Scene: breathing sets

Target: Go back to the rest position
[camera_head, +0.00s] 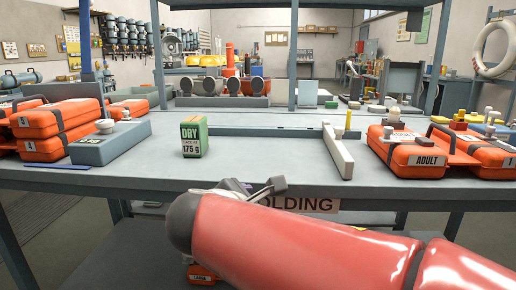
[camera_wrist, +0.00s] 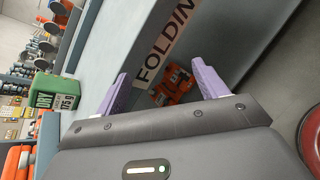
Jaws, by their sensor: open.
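My gripper (camera_wrist: 160,68) is open in the wrist view, its two purple fingers spread apart with nothing between them. The wrist view is tilted, and the fingers point at the front of the workbench near a sign reading FOLDING (camera_wrist: 166,40). In the head view my red arm crosses the lower right, and a small part of my gripper (camera_head: 250,187) shows just in front of the bench's front edge. The arm hides most of it there.
On the bench (camera_head: 270,168) stand a green DRY box (camera_head: 194,137), a grey block (camera_head: 110,142), orange cases (camera_head: 60,118) at left and an ADULT case (camera_head: 418,157) at right. A pale bar (camera_head: 338,150) lies right of centre. More orange items (camera_wrist: 175,85) show below the bench.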

